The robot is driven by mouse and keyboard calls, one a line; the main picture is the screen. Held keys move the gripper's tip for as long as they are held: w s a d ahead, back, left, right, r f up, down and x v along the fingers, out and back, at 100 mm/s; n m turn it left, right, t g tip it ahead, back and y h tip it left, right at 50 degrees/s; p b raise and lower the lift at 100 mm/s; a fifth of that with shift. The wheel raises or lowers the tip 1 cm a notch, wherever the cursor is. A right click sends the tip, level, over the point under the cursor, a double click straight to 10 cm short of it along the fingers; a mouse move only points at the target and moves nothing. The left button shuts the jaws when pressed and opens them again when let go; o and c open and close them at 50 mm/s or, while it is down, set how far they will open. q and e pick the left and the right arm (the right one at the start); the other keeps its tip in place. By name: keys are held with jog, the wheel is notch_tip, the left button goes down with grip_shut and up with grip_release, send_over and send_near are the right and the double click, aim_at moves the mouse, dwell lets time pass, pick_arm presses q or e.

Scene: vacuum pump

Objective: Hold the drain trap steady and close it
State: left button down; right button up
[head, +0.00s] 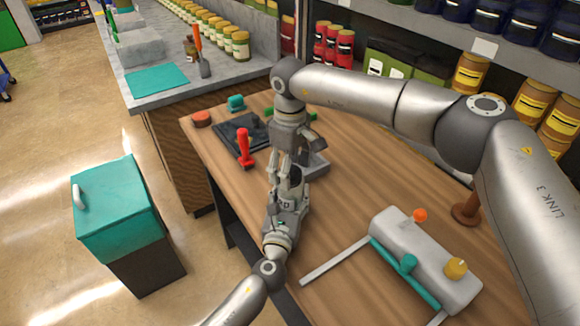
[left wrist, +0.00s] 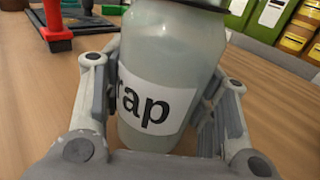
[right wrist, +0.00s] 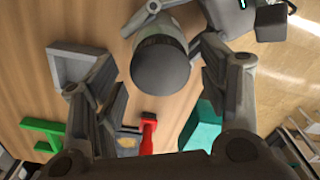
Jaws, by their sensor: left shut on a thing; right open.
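The drain trap is a pale translucent jar (left wrist: 175,50) with a white label ending in "rap". It stands upright on the wooden table in the left wrist view. A dark round cap (right wrist: 160,68) covers its top in the right wrist view; whether it is tight I cannot tell. In the head view the grippers mostly hide the jar. My left gripper (head: 287,195) is shut on the jar's body, one finger on each side. My right gripper (head: 297,150) is open above the jar, with the cap between its fingers and gaps visible on both sides.
A grey square tray (right wrist: 85,62) lies close beside the jar. A red-handled tool (head: 245,145) stands by a dark mat (head: 232,128). A green part (right wrist: 45,132) lies behind. A grey device with knobs (head: 400,235) sits front right. The table's left edge is near.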

jog(key=shift+r, duration=2.25)
jog(key=shift+c, duration=0.2)
